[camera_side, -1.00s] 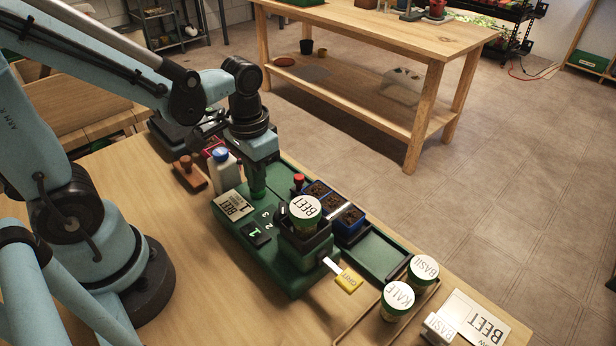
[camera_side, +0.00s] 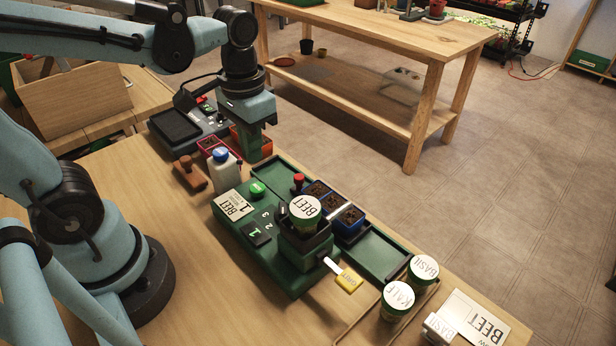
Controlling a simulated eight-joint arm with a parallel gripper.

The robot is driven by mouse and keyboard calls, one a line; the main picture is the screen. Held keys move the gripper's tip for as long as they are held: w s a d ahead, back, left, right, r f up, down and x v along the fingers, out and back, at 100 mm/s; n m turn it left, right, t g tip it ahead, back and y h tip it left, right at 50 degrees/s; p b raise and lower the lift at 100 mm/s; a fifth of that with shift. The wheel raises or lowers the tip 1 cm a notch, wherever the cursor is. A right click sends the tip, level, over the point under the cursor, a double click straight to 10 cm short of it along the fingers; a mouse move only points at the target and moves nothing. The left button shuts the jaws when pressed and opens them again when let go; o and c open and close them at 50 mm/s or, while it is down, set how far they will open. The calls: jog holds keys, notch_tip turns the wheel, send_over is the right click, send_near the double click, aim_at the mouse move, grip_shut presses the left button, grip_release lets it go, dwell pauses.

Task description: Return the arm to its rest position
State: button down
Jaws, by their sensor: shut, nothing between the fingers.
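My gripper (camera_side: 254,150) is raised above the back part of the workbench, pointing down, shut and empty. It hangs behind the green button (camera_side: 257,189) of the green machine (camera_side: 285,262), apart from it in the picture. The machine carries a "BEET 1" card (camera_side: 234,206) and a dark display showing a green 1 (camera_side: 257,234). A jar with a "BEET" lid (camera_side: 305,208) sits in the machine's holder.
A white bottle with a blue cap (camera_side: 222,168), a wooden stamp (camera_side: 190,175) and a black-topped device (camera_side: 176,127) stand near my gripper. KALE (camera_side: 397,300) and BASIL (camera_side: 423,270) jars stand at front right.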

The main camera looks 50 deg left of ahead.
jog(key=shift+r, duration=0.25)
jog(key=t, duration=0.2)
jog(key=w+t, duration=0.1)
jog(key=t, duration=0.1)
jog(key=r+t, duration=0.1)
jog(key=t, duration=0.2)
jog(key=shift+w+a, duration=0.15)
jog(key=shift+w, duration=0.2)
jog(key=shift+r, duration=0.15)
